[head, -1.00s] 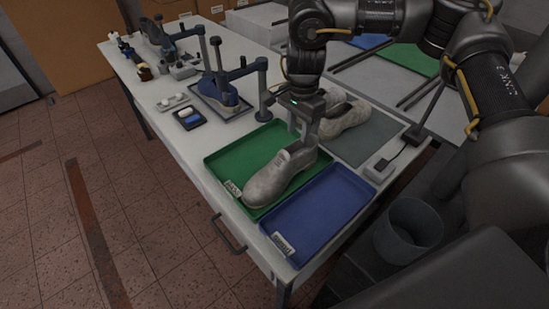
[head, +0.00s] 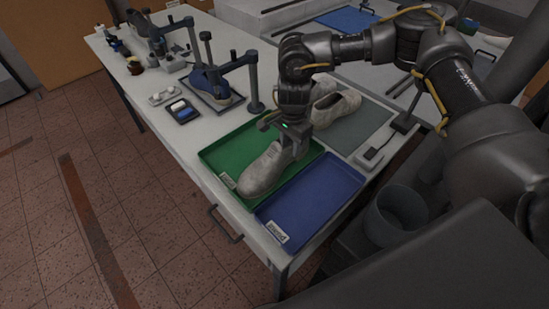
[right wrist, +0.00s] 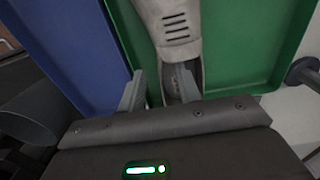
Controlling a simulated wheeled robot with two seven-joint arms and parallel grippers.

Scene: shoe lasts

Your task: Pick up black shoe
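A light grey shoe (head: 262,171) lies in the green tray (head: 215,154), its toe towards the tray's front edge. No plainly black shoe shows. My right gripper (head: 296,152) is low over the shoe's heel end. In the right wrist view, the fingers of my right gripper (right wrist: 160,88) stand apart. One finger is outside the shoe (right wrist: 172,25), with green tray showing between them, and the other is at or inside its opening. The fingertips are partly hidden. My left gripper is out of view.
An empty blue tray (head: 312,200) lies right of the green one. Light grey shoes (head: 335,106) sit on a grey mat (head: 365,126) behind my gripper. A bin (head: 397,214) stands beside the table.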

